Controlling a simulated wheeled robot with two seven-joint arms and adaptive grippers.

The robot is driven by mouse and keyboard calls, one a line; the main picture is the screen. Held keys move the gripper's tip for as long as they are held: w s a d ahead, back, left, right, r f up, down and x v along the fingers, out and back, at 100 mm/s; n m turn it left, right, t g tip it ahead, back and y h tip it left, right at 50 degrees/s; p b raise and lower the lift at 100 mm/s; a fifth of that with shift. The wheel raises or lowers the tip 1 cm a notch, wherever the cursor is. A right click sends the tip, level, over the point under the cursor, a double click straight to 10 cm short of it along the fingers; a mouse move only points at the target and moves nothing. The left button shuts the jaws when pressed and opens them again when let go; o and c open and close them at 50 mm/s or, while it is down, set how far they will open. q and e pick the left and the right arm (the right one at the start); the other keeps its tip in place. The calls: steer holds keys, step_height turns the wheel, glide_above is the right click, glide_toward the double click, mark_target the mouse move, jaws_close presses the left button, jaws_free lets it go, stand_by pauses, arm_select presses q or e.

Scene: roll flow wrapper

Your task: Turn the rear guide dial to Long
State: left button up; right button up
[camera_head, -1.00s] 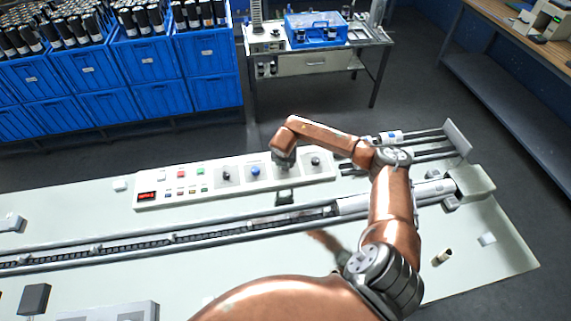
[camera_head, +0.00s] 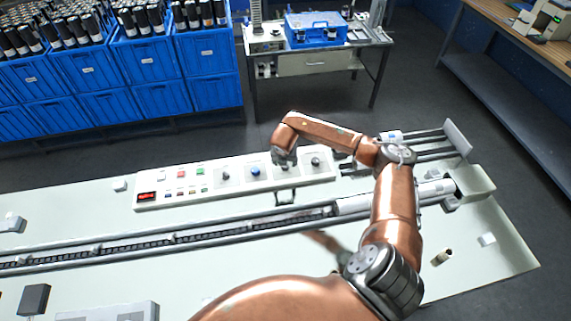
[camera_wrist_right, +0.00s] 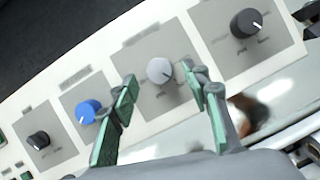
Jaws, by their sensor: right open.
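The control panel (camera_head: 150,190) carries a row of dials. In the right wrist view these are a black dial (camera_wrist_right: 38,140), a blue dial (camera_wrist_right: 88,111), a grey dial (camera_wrist_right: 160,71) and another black dial (camera_wrist_right: 246,22). The labels are too blurred to read, so I cannot tell which is the rear guide dial. My right gripper (camera_wrist_right: 160,80) is open, its green-padded fingers on either side of the grey dial; contact is not clear. The grey dial's white mark points to the lower right. In the head view my right arm hides the grey dial.
The panel also has a red display (camera_head: 147,196) and several coloured buttons. A long conveyor channel (camera_head: 150,243) runs in front of it, with metal rods (camera_head: 425,148) at the right. Blue crates (camera_head: 205,65) stand behind.

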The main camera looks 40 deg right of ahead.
steer(key=v, duration=0.9)
